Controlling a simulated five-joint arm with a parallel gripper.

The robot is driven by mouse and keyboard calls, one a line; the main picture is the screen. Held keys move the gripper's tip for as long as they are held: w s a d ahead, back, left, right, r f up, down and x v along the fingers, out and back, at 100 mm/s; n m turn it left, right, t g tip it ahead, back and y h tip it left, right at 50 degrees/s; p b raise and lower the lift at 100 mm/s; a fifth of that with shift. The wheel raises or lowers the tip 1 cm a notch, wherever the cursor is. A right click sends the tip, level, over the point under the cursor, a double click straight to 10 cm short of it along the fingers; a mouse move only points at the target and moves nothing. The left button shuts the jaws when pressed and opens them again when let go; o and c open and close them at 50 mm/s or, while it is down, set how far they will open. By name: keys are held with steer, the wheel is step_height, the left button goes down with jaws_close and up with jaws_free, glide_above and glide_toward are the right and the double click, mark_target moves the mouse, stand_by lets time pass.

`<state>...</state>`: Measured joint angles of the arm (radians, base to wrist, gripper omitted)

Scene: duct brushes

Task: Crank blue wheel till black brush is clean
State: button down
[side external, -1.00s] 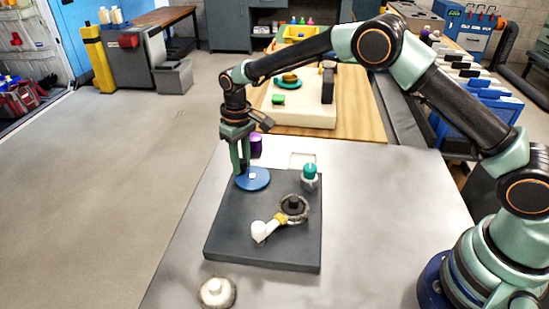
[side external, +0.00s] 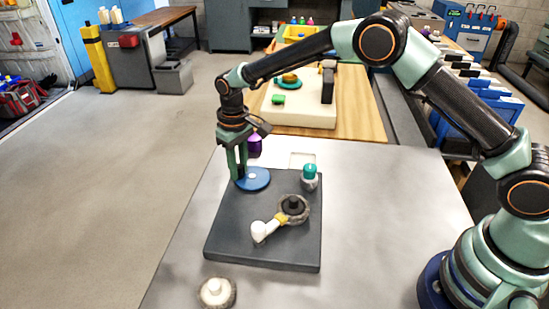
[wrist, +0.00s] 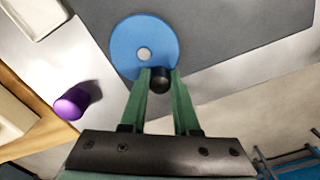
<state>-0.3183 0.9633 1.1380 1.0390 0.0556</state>
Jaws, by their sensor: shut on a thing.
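The blue wheel (side external: 257,179) lies flat on the dark board, with a pale hub at its middle. It also shows in the wrist view (wrist: 122,43), where its black crank knob (wrist: 160,79) stands near the rim. My gripper (side external: 238,179) points down at the wheel's left edge. In the wrist view its green fingers (wrist: 160,76) are shut on the black knob. The black brush (side external: 293,202) sits on the board, right of and nearer than the wheel, with a grey, fuzzy ring around it. It is not seen in the wrist view.
A white nozzle (side external: 259,231) with a yellow collar points at the black brush. A teal-topped brush (side external: 309,171) stands at the board's right edge. A white brush (side external: 216,291) is on the table in front. A purple object (side external: 254,145) stands behind the wheel.

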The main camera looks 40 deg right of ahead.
mark_target(249, 185)
steer(key=shift+s+a, duration=0.2)
steer(key=shift+s, duration=0.4)
steer(key=shift+s+f, duration=0.1)
steer(key=shift+s, duration=0.4)
steer(key=shift+s+d, duration=0.2)
steer(key=shift+s, duration=0.4)
steer(key=shift+s+d, duration=0.1)
